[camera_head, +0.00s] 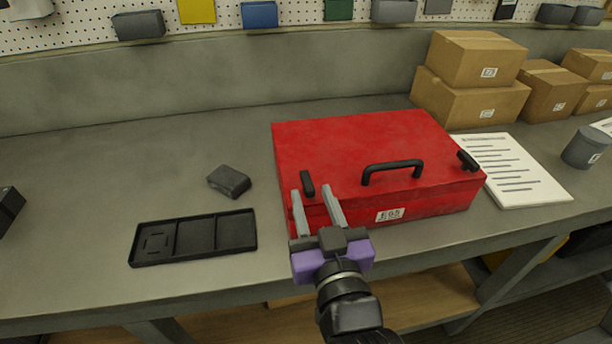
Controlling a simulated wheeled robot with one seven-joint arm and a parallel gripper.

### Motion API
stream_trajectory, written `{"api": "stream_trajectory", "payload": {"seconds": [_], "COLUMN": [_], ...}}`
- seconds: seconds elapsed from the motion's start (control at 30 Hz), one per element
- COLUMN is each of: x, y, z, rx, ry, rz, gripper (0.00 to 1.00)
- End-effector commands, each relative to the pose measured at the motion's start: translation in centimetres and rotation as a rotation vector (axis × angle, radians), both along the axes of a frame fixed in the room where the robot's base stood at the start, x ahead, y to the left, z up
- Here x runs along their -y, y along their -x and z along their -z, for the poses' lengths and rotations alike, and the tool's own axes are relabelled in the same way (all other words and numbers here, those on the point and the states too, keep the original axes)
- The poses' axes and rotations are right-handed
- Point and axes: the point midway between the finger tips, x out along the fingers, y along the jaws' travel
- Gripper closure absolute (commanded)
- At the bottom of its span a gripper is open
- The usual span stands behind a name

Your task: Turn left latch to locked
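A red toolbox (350,143) with a black handle (392,170) and a label on its front stands closed on the workbench. Its left latch (307,181) is a short dark bar near the lid's front left edge, pointing mostly front to back. The right latch (467,160) is a similar bar near the right end, lying at a slant. My gripper (311,191) is open, its two grey fingers reaching toward the left latch. The latch's near end shows between the fingertips in the picture. I cannot tell whether they touch it or how high they are above it.
A black compartment tray (180,258) and a dark grey block (229,181) lie to the left. A printed sheet (525,190), a grey cup (586,147) and cardboard boxes (470,98) are on the right. The bench behind the block is clear.

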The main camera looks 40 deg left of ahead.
Motion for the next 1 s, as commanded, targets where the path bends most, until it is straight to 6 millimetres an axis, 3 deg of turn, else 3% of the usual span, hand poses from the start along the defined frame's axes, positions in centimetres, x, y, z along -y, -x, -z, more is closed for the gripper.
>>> {"api": "stream_trajectory", "payload": {"seconds": [0.3,0.7,0.73,0.9,1.0], "x": [-3.5,-4.2,-4.2,-4.2,-4.2], "y": [-2.9,-3.5,-3.5,-3.5,-3.5], "z": [-0.1,0.0,0.0,0.0,0.0], "rx": [0.001,0.001,0.001,0.001,0.001], "ry": [0.001,-0.001,-0.001,-0.001,-0.001], "rz": [0.0,0.001,0.001,0.001,0.001], "gripper": [0.63,0.63,0.65,0.98,1.0]}}
